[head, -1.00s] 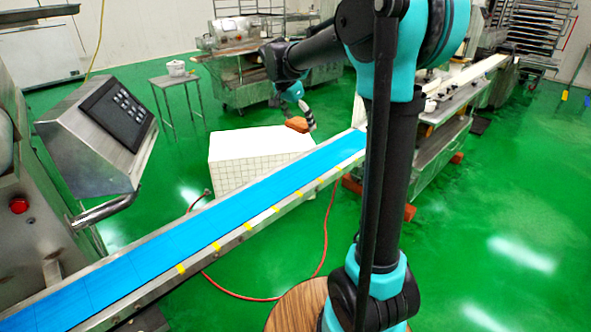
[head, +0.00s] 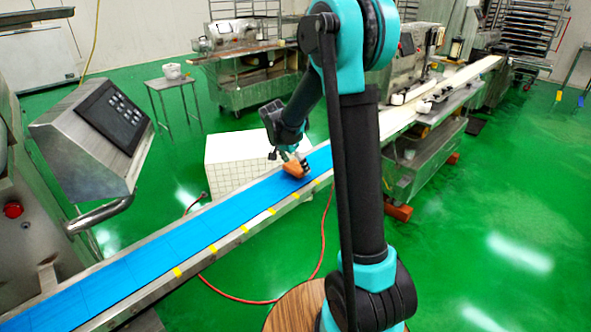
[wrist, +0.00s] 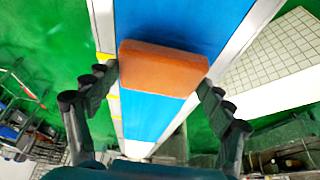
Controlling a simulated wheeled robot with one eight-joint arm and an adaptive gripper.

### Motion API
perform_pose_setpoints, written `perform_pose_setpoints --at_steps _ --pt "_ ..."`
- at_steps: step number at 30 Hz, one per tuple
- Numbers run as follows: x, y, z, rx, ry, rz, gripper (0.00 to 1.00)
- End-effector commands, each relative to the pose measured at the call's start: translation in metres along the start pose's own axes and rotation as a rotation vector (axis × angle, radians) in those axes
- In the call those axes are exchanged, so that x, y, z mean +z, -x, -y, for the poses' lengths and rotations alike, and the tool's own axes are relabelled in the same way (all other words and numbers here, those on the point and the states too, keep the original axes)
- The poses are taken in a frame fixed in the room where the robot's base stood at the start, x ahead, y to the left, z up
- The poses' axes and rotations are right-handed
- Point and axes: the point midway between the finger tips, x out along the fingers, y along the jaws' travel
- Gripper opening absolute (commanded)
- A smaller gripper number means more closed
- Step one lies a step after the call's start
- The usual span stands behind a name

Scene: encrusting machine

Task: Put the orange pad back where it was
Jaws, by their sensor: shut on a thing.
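The orange pad (wrist: 162,68) is a thick block with rounded edges, held between the two fingers of my gripper (wrist: 160,82) in the wrist view. In the head view the orange pad (head: 295,167) shows at the end of my gripper (head: 291,160), over the blue conveyor belt (head: 200,226) near its far part. My gripper is shut on the pad. I cannot tell whether the pad touches the belt or is just above it. The blue conveyor belt (wrist: 150,118) also runs beneath the pad in the wrist view.
A white tiled block (head: 228,160) stands just behind the belt, and also shows in the wrist view (wrist: 275,55). A control panel (head: 100,125) rises at the left. Metal rails with yellow marks edge the belt. The belt to the left of the pad is clear.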

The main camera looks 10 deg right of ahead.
Motion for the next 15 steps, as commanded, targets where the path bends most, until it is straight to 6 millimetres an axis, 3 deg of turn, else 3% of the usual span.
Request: perform_pose_setpoints --at_steps 4,14,15 --pt "0.007 -0.017 0.0 0.0 0.0 0.0 0.54" --pt "0.008 -0.019 0.0 0.0 0.0 0.0 0.54" --pt "0.008 -0.019 0.0 0.0 0.0 0.0 0.83"
